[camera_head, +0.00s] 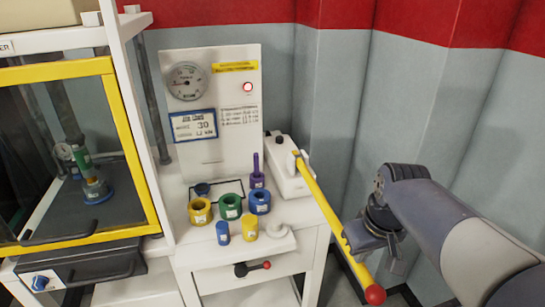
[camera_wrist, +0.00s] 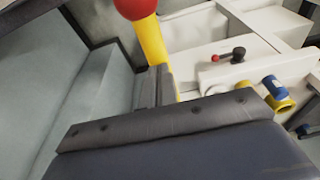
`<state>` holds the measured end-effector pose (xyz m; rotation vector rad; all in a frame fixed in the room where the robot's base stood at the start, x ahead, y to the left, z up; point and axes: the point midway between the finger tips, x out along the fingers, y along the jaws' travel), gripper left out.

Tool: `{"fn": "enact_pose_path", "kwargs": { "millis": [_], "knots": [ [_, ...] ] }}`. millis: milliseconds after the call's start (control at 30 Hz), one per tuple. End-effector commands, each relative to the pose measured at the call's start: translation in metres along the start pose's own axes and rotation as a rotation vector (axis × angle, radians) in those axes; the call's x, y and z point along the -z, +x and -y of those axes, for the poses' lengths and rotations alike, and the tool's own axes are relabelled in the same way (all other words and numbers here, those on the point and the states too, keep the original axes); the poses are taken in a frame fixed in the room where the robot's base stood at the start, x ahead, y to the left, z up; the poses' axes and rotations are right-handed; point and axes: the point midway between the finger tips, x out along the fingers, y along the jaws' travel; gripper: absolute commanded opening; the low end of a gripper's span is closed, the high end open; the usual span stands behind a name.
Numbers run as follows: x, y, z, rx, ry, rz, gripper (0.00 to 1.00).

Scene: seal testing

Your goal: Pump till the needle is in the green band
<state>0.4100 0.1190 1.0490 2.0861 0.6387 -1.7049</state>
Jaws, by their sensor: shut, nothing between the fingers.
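The dial gauge (camera_head: 187,82) is on the upright white panel at the back. Its needle and any green band are too small to read. The white pump body (camera_head: 288,180) sits at the right of the bench. Its long yellow lever (camera_head: 322,200) slopes down toward me and ends in a red ball (camera_head: 375,294). The lever also shows in the wrist view (camera_wrist: 154,45), beyond the fingers. My gripper (camera_head: 354,237) is shut and empty beside the lower part of the lever. I cannot tell whether it touches the lever.
Yellow, green and blue rings (camera_head: 231,206) and small cylinders stand on the bench left of the pump. A drawer with a black, red-tipped handle (camera_head: 252,268) is below. A yellow-framed cabinet (camera_head: 128,140) is at left. Grey wall panels (camera_head: 415,110) stand close at right.

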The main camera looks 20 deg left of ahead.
Motion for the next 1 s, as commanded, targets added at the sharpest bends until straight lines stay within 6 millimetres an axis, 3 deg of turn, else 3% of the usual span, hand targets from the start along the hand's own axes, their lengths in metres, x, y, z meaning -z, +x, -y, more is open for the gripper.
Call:
{"fn": "enact_pose_path", "kwargs": {
  "millis": [200, 433, 800, 1000],
  "knots": [
    [-0.006, 0.024, 0.000, 0.000, 0.000, 0.003, 0.00],
    [-0.010, 0.036, 0.000, 0.001, 0.000, 0.004, 0.00],
    [-0.009, 0.034, 0.000, 0.000, 0.000, 0.003, 0.00],
    [-0.003, 0.010, 0.000, 0.000, 0.000, 0.001, 0.00]
  ]
}}
